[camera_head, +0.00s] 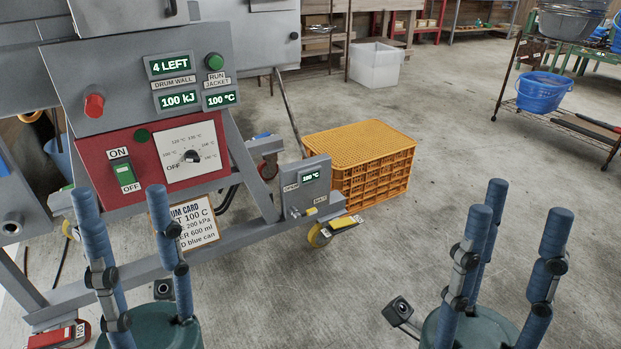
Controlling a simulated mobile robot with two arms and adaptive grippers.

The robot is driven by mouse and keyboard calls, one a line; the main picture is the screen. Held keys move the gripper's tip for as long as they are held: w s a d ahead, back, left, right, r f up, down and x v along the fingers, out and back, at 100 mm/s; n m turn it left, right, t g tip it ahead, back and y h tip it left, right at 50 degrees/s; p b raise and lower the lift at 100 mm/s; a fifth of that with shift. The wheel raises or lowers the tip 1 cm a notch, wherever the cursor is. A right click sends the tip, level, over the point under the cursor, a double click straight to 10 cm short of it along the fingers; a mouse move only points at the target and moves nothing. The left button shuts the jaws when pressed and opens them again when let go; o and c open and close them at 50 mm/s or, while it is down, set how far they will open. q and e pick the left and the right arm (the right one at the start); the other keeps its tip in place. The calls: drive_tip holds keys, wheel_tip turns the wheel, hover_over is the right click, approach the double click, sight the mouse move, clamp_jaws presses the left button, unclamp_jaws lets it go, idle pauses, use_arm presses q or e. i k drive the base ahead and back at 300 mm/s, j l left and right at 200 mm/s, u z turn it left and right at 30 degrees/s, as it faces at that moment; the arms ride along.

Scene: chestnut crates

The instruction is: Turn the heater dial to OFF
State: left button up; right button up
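The heater dial (190,156) is a small dark knob on a white scale plate (172,142), set in a red panel (138,190) at upper left. OFF is printed at the plate's lower left; temperature marks run around the top to the right. The knob's exact pointer setting is too small to read. My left gripper (121,193) is open and empty, its blue fingers upright in front of and below the panel, apart from the dial. My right gripper (519,202) is open and empty over the floor at lower right.
A green ON/OFF switch (124,173) sits left of the dial. Above are a red knob (94,105), a green button (214,61) and displays reading 4 LEFT, 100 kJ and 100 °C. A yellow crate (362,145) stands behind the frame. A blue bucket (542,92) is on a rack. Floor at centre right is clear.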

sight(190, 157)
drive_tip(key=i+j+u, duration=0.3)
drive_tip(key=u, duration=0.15)
drive_tip(key=i+j+u, duration=0.3)
drive_tip(key=u, duration=0.2)
drive_tip(key=i, duration=0.1)
